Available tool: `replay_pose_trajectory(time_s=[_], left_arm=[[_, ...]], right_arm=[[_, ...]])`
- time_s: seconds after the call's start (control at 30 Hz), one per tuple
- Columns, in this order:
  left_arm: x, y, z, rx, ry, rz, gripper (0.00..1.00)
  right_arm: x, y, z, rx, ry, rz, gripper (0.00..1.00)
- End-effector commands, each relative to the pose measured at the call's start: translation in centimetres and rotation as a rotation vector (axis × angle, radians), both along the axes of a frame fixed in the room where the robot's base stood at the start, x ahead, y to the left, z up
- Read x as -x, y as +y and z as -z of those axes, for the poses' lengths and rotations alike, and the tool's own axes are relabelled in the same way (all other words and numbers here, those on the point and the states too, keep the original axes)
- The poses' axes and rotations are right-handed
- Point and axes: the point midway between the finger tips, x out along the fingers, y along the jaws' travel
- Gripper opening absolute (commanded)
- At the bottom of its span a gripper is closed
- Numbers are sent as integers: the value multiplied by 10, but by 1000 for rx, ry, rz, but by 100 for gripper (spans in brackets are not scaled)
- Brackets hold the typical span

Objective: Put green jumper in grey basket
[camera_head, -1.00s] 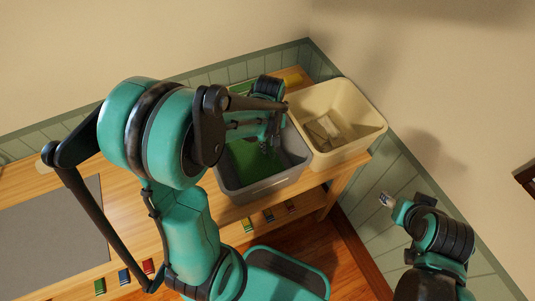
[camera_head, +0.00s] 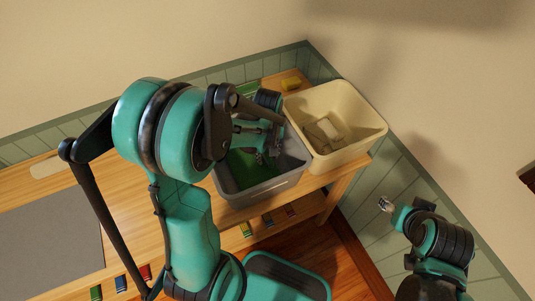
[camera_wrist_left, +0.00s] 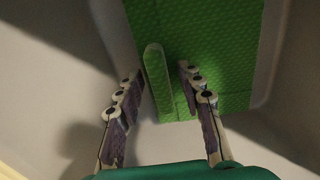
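The green jumper (camera_head: 243,168) lies inside the grey basket (camera_head: 262,193), partly hidden by my left arm. In the left wrist view the green knit (camera_wrist_left: 215,50) fills the top middle, with one narrow strip pointing between my fingers. My left gripper (camera_head: 270,153) is over the grey basket. In the left wrist view its two fingers (camera_wrist_left: 160,82) are spread apart, with the jumper beyond them and no grip on it visible. My right gripper (camera_head: 385,204) is off to the right, away from the baskets, too small to judge.
A cream basket (camera_head: 365,105) with pale items inside stands right against the grey one. A grey mat (camera_head: 50,245) covers the table's left part. Several small coloured items hang along its front.

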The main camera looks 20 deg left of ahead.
Motion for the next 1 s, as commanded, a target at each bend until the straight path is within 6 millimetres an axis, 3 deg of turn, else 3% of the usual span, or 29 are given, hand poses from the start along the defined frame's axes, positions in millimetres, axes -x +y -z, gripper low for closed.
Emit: replay_pose_trajectory(time_s=[0.17, 0.6, 0.83, 1.0], left_arm=[[0, 0, -12, 0, 0, 0, 37], [0, 0, -103, 0, 0, 0, 37], [1, -1, -124, -1, -8, 11, 37], [18, -8, -146, -14, -103, 143, 37]], right_arm=[[0, 0, -7, 0, 0, 0, 55], [0, 0, -42, 0, 0, 0, 55], [0, 0, -47, 0, 0, 0, 55], [0, 0, -46, 0, 0, 0, 55]])
